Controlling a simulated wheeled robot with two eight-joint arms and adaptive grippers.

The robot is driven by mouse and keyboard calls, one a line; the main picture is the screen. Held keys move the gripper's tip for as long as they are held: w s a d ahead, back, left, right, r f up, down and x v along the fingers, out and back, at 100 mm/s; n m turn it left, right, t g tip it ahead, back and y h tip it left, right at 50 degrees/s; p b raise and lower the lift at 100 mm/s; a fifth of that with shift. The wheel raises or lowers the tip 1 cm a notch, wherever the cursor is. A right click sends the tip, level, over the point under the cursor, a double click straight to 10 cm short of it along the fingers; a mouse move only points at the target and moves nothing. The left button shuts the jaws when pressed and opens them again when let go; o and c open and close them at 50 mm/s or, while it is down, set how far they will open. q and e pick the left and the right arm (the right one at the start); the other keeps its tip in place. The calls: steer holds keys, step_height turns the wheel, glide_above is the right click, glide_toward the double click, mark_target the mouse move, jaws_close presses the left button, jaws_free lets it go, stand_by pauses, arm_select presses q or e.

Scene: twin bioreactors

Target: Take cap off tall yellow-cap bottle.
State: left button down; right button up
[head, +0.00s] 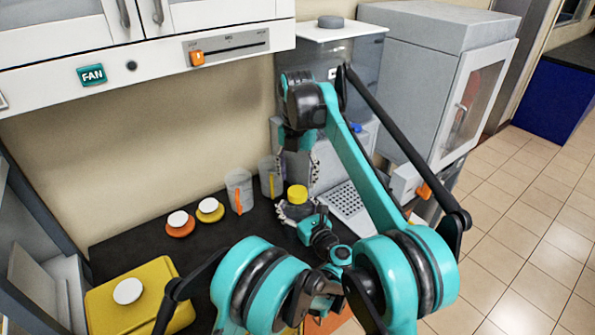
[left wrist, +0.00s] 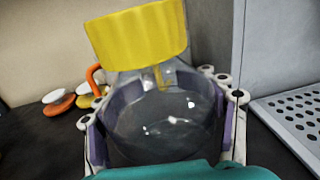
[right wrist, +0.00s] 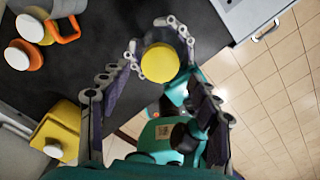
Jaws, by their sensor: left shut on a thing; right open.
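The tall bottle has a yellow cap (head: 297,194) on top. In the left wrist view its clear, round body (left wrist: 155,115) shows below the cap (left wrist: 138,35), which looks slightly tilted in that picture. My left gripper (head: 297,212) is shut around the bottle's body, one finger on each side, below the cap. My right gripper (head: 297,160) points down from above the cap with its fingers apart and empty. In the right wrist view the cap (right wrist: 160,63) lies between the tips of my right gripper (right wrist: 158,78), apart from them as far as I can tell.
A beaker with an orange handle (head: 238,190) and one with a yellow handle (head: 270,177) stand behind left. Orange (head: 180,229) and yellow (head: 218,215) white-knobbed lids lie farther left. A yellow box (head: 150,305) is front left. A perforated tray (head: 352,212) lies right.

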mark_target(297, 191)
steer(key=m, duration=0.4)
steer(key=shift+r+m, duration=0.2)
steer(key=shift+m, duration=0.1)
steer(key=m, duration=0.5)
steer(key=shift+r, duration=0.2)
steer(key=m, duration=0.4)
steer(key=shift+r+m, duration=0.2)
steer(key=shift+m, duration=0.2)
steer(key=m, duration=0.4)
steer(key=shift+r, duration=0.2)
steer(key=m, duration=0.5)
steer(key=shift+r, duration=0.2)
steer(key=m, duration=0.5)
steer(key=shift+r, duration=0.2)
steer(key=m, duration=0.4)
steer(key=shift+r, duration=0.2)
steer(key=m, duration=0.5)
steer(key=shift+r+m, duration=0.2)
steer(key=shift+m, duration=0.2)
steer(key=shift+f, duration=0.45)
step_height(297, 191, down, 7)
steer(key=shift+f, duration=0.1)
steer(key=shift+c, duration=0.4)
